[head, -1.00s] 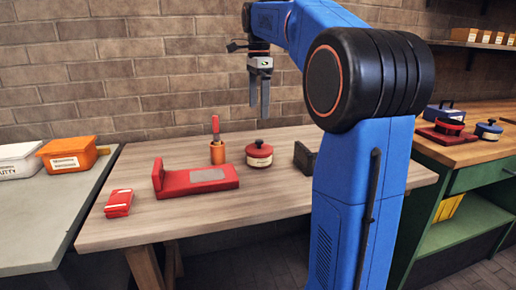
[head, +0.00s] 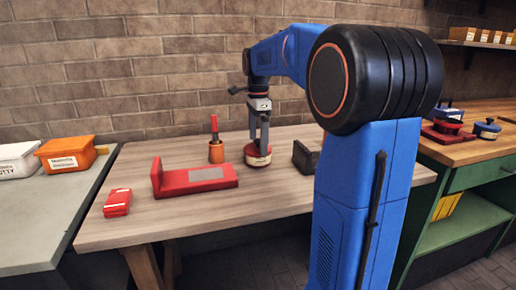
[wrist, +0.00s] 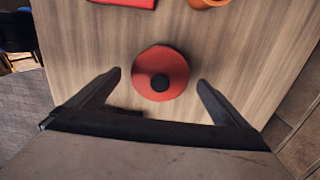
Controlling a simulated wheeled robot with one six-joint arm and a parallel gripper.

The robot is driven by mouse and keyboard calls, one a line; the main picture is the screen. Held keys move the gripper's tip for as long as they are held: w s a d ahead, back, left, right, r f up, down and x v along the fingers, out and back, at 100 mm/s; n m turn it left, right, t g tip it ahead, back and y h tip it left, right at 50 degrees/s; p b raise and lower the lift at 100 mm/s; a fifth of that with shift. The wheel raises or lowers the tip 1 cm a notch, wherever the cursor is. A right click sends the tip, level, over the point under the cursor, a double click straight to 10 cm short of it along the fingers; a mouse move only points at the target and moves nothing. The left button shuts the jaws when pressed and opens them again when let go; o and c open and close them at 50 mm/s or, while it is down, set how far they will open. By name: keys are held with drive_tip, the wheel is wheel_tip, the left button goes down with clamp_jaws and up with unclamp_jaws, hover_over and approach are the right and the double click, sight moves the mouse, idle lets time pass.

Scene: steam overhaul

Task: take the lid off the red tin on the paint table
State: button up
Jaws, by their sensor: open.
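The red tin (head: 258,160) stands upright on the wooden paint table (head: 200,238), with a pale label on its side. Its red lid (wrist: 176,64) is on top and has a black knob (wrist: 160,82) in the middle. My gripper (head: 259,148) points down directly over the tin in the head view, its fingers hiding the knob there. In the wrist view my gripper (wrist: 158,82) is open, one finger to each side of the lid. The fingers look apart from the lid. Whether they touch the knob cannot be told from the head view.
An orange cup with a red-handled tool (head: 216,152) stands behind left of the tin. A red stand with a grey plate (head: 205,175) lies left, and a dark bracket (head: 304,158) stands close on the right. A red packet (head: 117,203) lies at the table's left. The front is clear.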

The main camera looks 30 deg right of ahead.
drive_tip(key=shift+f, duration=0.45)
drive_tip(key=c, duration=1.1)
